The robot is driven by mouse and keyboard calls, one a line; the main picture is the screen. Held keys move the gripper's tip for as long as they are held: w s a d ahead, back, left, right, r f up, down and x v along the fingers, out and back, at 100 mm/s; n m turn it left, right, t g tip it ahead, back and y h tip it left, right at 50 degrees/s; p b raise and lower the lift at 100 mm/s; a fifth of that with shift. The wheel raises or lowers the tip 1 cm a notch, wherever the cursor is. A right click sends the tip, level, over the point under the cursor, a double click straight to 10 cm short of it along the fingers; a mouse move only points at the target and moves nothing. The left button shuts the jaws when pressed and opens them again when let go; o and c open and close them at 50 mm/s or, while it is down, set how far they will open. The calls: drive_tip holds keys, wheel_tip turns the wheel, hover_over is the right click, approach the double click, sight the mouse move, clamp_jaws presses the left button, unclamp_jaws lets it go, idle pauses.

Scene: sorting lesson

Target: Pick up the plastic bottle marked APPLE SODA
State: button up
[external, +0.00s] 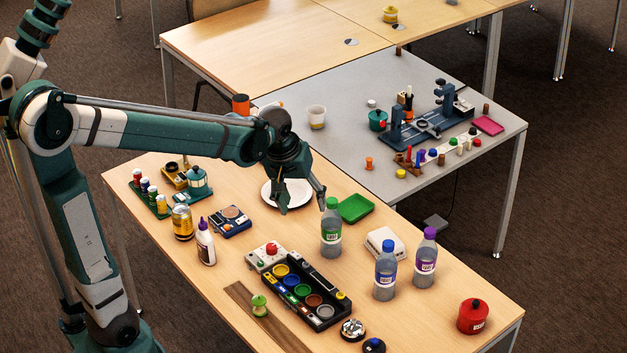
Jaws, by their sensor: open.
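Three clear plastic bottles stand upright on the wooden table: one with a green cap and green label band (331,232), one with a blue cap (386,272) and one with a purple cap (425,262). Their label print is too small to read, so I cannot tell which is marked APPLE SODA. My gripper (302,206) is open and empty, pointing down. In the picture it is just up and left of the green-capped bottle, with its right fingertip close to that cap. I cannot tell whether they touch.
A white plate (269,195) lies behind my gripper, and a green tray (356,208) behind the green-capped bottle. A black tray of coloured cups (326,318) is in front. A white box (376,243) stands among the bottles. A red pot (472,317) is at the right corner.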

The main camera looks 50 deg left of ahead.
sight(332, 219)
drive_tip(key=w+a+f+n+g+p, duration=0.1)
drive_tip(key=w+a+f+n, duration=0.1)
drive_tip(key=w+f, duration=0.3)
drive_tip(key=w+a+f+n+g, duration=0.1)
drive_tip(key=w+a+f+n, duration=0.1)
drive_tip(key=w+f, duration=0.3)
drive_tip(key=w+a+f+n+g+p, duration=0.1)
drive_tip(key=w+a+f+n, duration=0.1)
drive_tip(key=w+f, duration=0.4)
drive_tip(key=shift+a+f+n+p, duration=0.2)
drive_tip(key=shift+a+n+p, duration=0.2)
drive_tip(key=shift+a, duration=0.25)
drive_tip(key=shift+w+a+f, duration=0.15)
drive_tip(key=shift+w+f, duration=0.05)
drive_tip(key=shift+f, duration=0.35)
drive_tip(key=shift+f, duration=1.3)
drive_tip(key=shift+a+f+b, duration=0.1)
drive_tip(key=shift+f+b, duration=0.7)
drive_tip(key=shift+f, duration=1.85)
